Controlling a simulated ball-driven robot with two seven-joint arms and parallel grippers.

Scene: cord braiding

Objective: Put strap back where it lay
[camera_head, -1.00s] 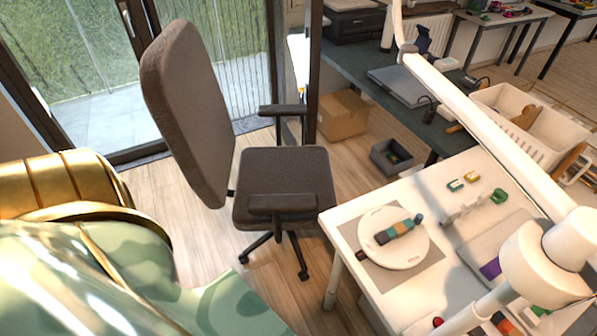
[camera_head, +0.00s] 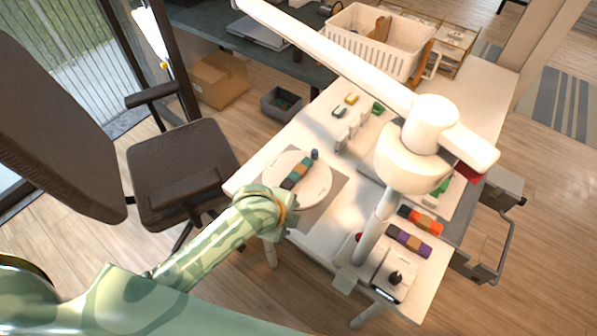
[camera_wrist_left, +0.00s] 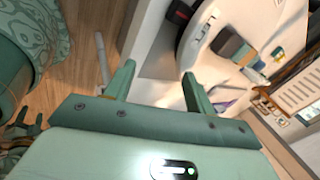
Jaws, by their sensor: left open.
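A segmented strap (camera_head: 297,173) in teal, brown and blue lies across a round white board (camera_head: 318,188) near the table's left corner. The strap also shows in the left wrist view (camera_wrist_left: 236,50), beyond the fingertips. My left gripper (camera_wrist_left: 158,85) is open, with nothing between its fingers. In the head view my green left wrist is at the near edge of the round board, and its fingers are hidden there. Two more segmented straps, one orange-red (camera_head: 420,219) and one purple and orange (camera_head: 409,241), lie at the table's near right. My right gripper is not in view.
A white lamp (camera_head: 410,160) with a long arm hangs over the table. Small yellow and green pieces (camera_head: 351,99) lie at the back, near a white basket (camera_head: 375,42). An office chair (camera_head: 180,165) stands left of the table. A dark-tipped device (camera_head: 395,278) sits at the near edge.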

